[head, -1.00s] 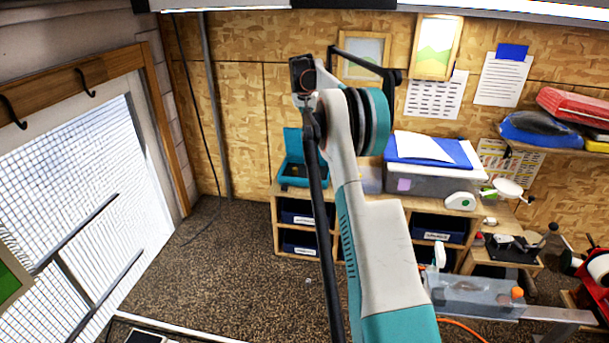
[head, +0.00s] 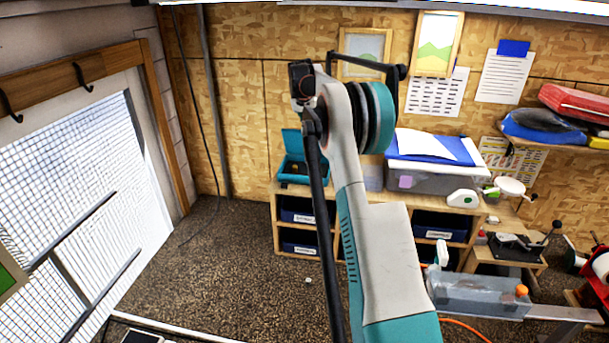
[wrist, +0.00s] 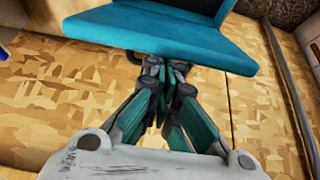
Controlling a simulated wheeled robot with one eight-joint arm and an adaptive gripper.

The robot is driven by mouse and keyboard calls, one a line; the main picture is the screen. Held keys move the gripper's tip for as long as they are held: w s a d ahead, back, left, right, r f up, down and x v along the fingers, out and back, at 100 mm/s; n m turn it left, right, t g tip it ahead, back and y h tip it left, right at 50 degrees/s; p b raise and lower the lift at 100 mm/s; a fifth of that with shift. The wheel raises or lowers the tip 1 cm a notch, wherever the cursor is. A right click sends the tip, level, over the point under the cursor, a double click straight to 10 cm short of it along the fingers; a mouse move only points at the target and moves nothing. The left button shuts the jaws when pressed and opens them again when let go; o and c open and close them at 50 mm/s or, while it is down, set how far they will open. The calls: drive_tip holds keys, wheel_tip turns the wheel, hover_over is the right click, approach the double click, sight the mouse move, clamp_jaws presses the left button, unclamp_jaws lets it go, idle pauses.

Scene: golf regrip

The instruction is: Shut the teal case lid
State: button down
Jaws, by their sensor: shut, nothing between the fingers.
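The teal case (head: 293,178) sits on the left end of the wooden shelf unit, partly hidden by my arm. Its lid (head: 292,142) stands raised at the back, so the case is open. In the wrist view the teal lid (wrist: 165,36) fills the top middle as a broad panel. My gripper (wrist: 165,72) is shut and empty, its fingertips at the panel's near edge. I cannot tell whether they touch it.
The chipboard wall (head: 240,100) is close behind. Floor (head: 215,265) to the left is clear.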

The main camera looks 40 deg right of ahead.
drive_tip(key=shift+s+a+f+b, duration=0.25)
drive_tip(key=shift+s+a+b, duration=0.45)
drive_tip(key=shift+s+a, duration=0.25)
drive_tip(key=shift+s+a+f+b, duration=0.3)
drive_tip(key=shift+s+a+b, duration=0.4)
drive_tip(key=shift+a, duration=0.3)
drive_tip(key=shift+s+a+f+b, duration=0.25)
drive_tip(key=shift+s+a+b, duration=0.4)
drive_tip(key=shift+s+a, duration=0.3)
drive_tip(key=s+a+f+b, duration=0.2)
drive_tip(key=s+a+b, duration=0.1)
drive_tip(key=s+a, duration=0.4)
drive_tip(key=shift+a, duration=0.6)
drive_tip(key=shift+w, duration=0.1)
wheel_tip(320, 180, up, 5)
drive_tip(key=shift+r+p, duration=0.1)
drive_tip(key=shift+p, duration=1.1)
